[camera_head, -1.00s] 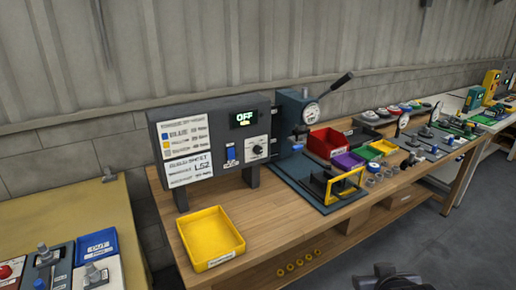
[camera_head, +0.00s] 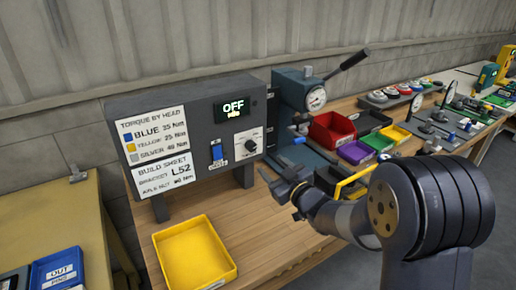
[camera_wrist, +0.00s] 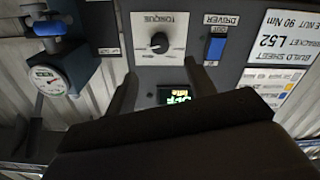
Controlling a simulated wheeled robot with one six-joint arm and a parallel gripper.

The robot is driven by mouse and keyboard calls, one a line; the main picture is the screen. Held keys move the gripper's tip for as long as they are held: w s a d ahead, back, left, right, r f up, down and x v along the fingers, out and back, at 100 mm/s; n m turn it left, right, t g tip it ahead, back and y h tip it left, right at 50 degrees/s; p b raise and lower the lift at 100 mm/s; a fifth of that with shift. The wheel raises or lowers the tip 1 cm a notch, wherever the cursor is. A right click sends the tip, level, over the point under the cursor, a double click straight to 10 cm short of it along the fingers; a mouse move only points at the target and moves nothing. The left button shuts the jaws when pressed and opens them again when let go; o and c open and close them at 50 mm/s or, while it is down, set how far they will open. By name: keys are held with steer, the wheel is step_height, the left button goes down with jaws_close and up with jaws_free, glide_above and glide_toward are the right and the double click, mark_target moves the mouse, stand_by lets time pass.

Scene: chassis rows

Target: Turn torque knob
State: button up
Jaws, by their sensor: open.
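The torque knob (camera_head: 250,146) is a small round black knob on a white plate, on the front of the dark control box (camera_head: 170,104). In the wrist view, which is upside down, the torque knob (camera_wrist: 160,43) lies beyond the two fingertips, roughly centred between them. My gripper (camera_head: 276,178) is open and empty, in front of and a little below right of the knob in the head view. The fingers of my gripper (camera_wrist: 163,72) appear apart from the knob. The display (camera_head: 235,109) reads OFF. A blue driver switch (camera_head: 217,152) sits left of the knob.
A gauge press (camera_head: 297,100) with a lever stands right of the box. A yellow tray (camera_head: 228,268) lies on the wooden bench in front. Red (camera_head: 331,130), purple and green bins stand farther right. Printed sheets on the box list torques and bracket L52.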

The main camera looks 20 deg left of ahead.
mark_target(253, 149)
steer(key=p+x, duration=0.2)
steer(key=x, duration=0.8)
steer(key=shift+d, duration=0.1)
steer(key=shift+c, duration=0.3)
steer(key=c, duration=0.9)
